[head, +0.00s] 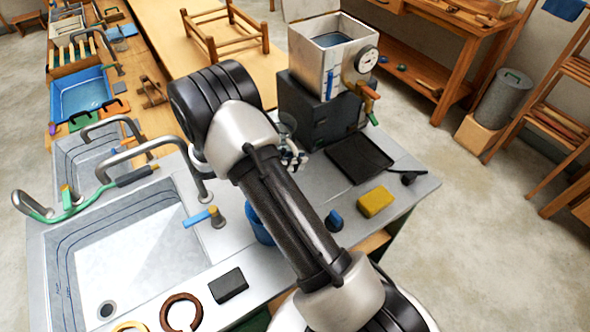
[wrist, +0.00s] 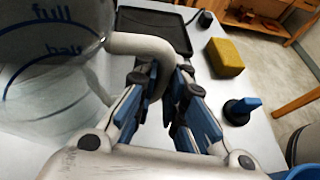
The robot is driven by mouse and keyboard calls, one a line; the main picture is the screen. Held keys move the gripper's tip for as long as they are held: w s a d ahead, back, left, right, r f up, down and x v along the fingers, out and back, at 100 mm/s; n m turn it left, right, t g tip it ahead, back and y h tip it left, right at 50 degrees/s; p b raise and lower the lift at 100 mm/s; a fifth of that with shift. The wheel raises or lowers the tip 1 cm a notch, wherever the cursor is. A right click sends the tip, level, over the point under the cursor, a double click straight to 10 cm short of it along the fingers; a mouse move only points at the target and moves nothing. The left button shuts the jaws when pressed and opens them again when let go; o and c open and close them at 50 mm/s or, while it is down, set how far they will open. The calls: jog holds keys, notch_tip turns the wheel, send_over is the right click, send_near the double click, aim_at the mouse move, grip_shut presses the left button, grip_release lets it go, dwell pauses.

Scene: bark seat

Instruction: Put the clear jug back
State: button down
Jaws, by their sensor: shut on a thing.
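The clear jug (wrist: 50,85) fills the left of the wrist view, with blue "full" and "half" lines on its wall and a pale curved handle (wrist: 135,45). My gripper (wrist: 168,82) is shut on that handle, with its blue-padded fingers on either side. In the head view a small part of the jug (head: 287,122) shows behind my arm, and my gripper (head: 294,158) is mostly hidden. The jug is close to the dark box under the metal tank. I cannot tell whether its base touches the counter.
A dark tray (head: 358,158), a yellow sponge (head: 375,202) and a blue-handled thing (head: 334,221) lie on the counter to the right. A metal tank (head: 318,62) with gauge and tap stands on a dark box (head: 300,108). The sink (head: 130,250) is left; a blue container (head: 257,226) is beside my arm.

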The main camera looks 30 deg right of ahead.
jog(key=shift+f+b, duration=0.4)
jog(key=shift+f, duration=1.4)
jog(key=shift+f, duration=0.15)
jog(key=c, duration=1.7)
grip_release()
jog(key=shift+o, duration=0.2)
jog(key=shift+r, duration=0.3)
jog(key=p+v, duration=0.2)
jog(key=v, duration=1)
jog(key=shift+f, duration=0.1)
